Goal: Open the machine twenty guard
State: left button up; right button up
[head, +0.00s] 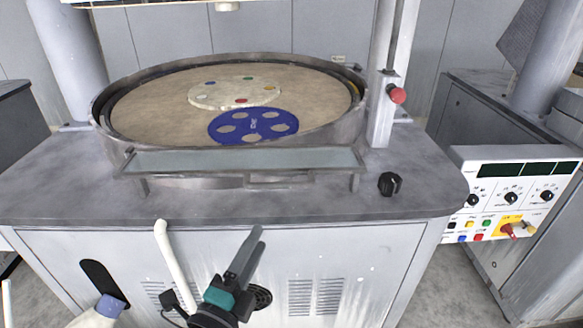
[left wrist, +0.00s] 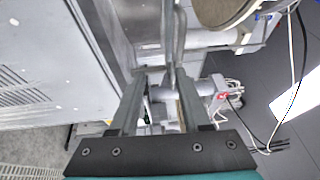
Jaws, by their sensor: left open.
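A polishing machine (head: 120,195) with a round platen (head: 150,105) fills the middle of the head view; I can read no number on it. A low clear guard panel (head: 245,160) in a grey frame stands along the front of the platen rim, with a bar-like handle (head: 280,180) below it. My left gripper (head: 252,250) is open in front of the cabinet, below and apart from the guard. In the left wrist view its two fingers (left wrist: 158,95) are spread, with a grey metal bar beyond them. My right gripper is not in view.
A blue holed carrier disc (head: 253,126) and a pale disc (head: 235,93) lie on the platen. A black knob (head: 390,184) sits on the top at the right. A control panel (head: 515,190) with knobs and buttons stands farther right. A white curved tube (head: 172,262) is beside my left gripper.

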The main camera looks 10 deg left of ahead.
aim_at(282, 183)
pick_arm(q)
jog(key=shift+m+t, duration=0.3)
jog(key=shift+m, duration=0.1)
jog(key=w+r, duration=0.1)
jog(key=w, duration=0.4)
jog(key=w+d+r+p, duration=0.1)
jog(key=w+r, duration=0.1)
jog(key=w, duration=0.3)
jog(key=w+d+r+p, duration=0.1)
jog(key=w+r, duration=0.1)
jog(key=w, duration=0.3)
jog(key=shift+r, duration=0.2)
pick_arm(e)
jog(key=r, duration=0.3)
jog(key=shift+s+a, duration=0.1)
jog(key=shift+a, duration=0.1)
pick_arm(q)
jog(key=shift+s, duration=0.1)
jog(key=c, duration=0.7)
jog(key=shift+r, duration=0.15)
grip_shut()
